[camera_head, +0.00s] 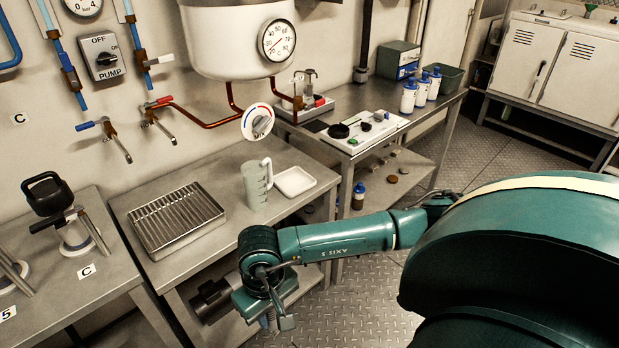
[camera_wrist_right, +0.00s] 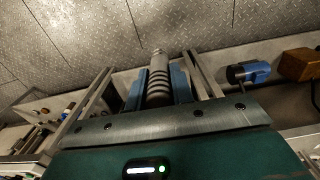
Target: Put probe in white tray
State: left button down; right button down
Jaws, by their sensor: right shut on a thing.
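The white tray (camera_head: 294,181) is small, shallow and empty. It lies on the middle metal bench, just right of a clear measuring jug (camera_head: 257,187). My right gripper (camera_head: 274,318) hangs in front of this bench, lower in the picture than the tray and apart from it. In the right wrist view its blue fingers (camera_wrist_right: 158,82) are shut on a grey, ribbed cylinder, which looks like the probe (camera_wrist_right: 158,68). In the head view the held probe is mostly hidden by the wrist. My left gripper is not in view.
A slatted metal rack (camera_head: 176,218) stands left of the jug. The bench's front edge (camera_head: 258,222) lies between my right gripper and the tray. A mixing dial (camera_head: 257,122) and copper pipes are behind. Bottles (camera_head: 409,97) stand on the right bench.

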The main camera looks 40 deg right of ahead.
aim_at(291, 192)
jog(key=l+z, duration=0.1)
jog(key=l, duration=0.85)
jog(key=i+l, duration=0.15)
jog(key=i, duration=0.35)
jog(key=i+l, duration=0.15)
jog(key=i, duration=0.35)
